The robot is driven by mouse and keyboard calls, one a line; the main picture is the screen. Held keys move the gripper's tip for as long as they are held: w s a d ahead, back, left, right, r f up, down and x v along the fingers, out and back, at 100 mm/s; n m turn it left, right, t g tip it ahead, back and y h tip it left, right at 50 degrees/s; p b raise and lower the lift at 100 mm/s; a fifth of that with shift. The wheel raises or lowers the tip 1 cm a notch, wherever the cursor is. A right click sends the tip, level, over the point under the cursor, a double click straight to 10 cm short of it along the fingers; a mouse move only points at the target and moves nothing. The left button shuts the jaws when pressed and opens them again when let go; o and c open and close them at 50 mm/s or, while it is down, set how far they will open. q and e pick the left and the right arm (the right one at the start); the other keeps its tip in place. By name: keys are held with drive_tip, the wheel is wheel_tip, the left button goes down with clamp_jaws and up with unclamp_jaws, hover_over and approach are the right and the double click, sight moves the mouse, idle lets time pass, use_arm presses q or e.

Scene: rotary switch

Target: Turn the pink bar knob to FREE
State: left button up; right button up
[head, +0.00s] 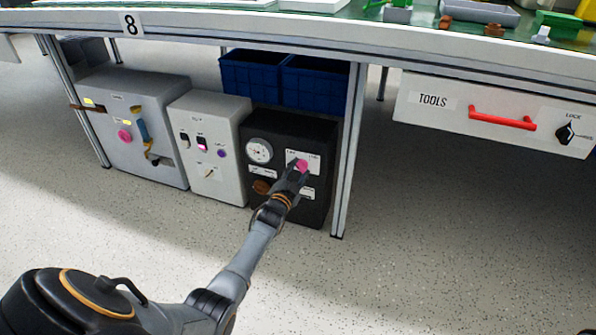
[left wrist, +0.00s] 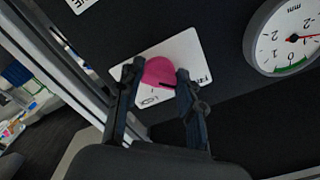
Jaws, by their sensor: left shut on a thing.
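The pink bar knob (head: 301,164) sits on a white label plate on the front of a black box (head: 260,123) under the bench. In the left wrist view, the pink knob (left wrist: 159,72) lies between the two fingers of my left gripper (left wrist: 157,80), which is shut on it. The plate (left wrist: 196,50) shows part of LOCK near the gripper and part of FREE at the right. A dark mark shows on the knob, partly covered by a finger. In the head view my left gripper (head: 294,175) hides part of the knob and plate. My right gripper is not in view.
A round gauge (head: 259,150) and a brown knob (head: 262,187) are on the black box. A grey-white box (head: 211,112) stands to its left, a bench leg (head: 347,150) to its right. Blue crates (head: 250,75) are behind. The TOOLS drawer (head: 455,104) hangs at right.

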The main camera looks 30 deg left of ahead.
use_arm(q)
drive_tip(key=o, duration=1.2)
drive_tip(key=shift+c, duration=0.2)
drive_tip(key=v, duration=1.2)
